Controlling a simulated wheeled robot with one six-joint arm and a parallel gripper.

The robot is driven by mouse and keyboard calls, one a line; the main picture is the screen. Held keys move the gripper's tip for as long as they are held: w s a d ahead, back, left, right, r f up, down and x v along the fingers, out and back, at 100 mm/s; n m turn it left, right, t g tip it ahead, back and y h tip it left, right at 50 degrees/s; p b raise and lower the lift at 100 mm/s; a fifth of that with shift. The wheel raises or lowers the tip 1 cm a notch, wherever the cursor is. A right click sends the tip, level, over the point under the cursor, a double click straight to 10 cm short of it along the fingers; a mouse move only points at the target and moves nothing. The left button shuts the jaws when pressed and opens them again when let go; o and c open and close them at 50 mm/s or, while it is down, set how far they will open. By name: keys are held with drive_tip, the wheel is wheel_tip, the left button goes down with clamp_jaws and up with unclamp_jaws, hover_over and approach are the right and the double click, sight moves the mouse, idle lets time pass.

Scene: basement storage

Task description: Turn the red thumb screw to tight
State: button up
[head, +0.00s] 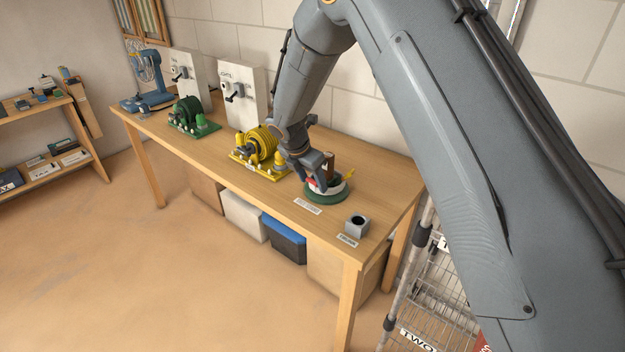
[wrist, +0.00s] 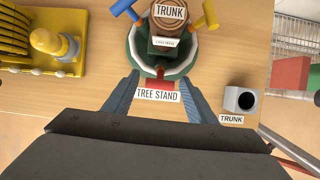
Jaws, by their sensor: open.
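The red thumb screw (wrist: 158,84) sticks out from the near side of the green and white tree stand (wrist: 178,72). It points toward my gripper in the wrist view, and a bit of its red shows in the head view (head: 311,182). My gripper (wrist: 160,79) is open, with one finger on each side of the red screw and a gap to both. A brown trunk (wrist: 170,18) stands upright in the stand. A blue screw (wrist: 122,7) and a yellow screw (wrist: 206,17) sit on its far sides. In the head view my gripper (head: 312,172) partly hides the stand (head: 325,194).
A grey block with a round hole (head: 357,226) stands near the bench's front right corner. A yellow reel device (head: 262,148) is close on the left, a green one (head: 188,115) farther left. A wire rack (head: 440,300) stands right of the bench (head: 270,208).

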drive_tip(key=shift+w+f, duration=0.1)
drive_tip(key=shift+f, duration=0.25)
drive_tip(key=c, duration=1.1)
drive_tip(key=shift+d, duration=0.1)
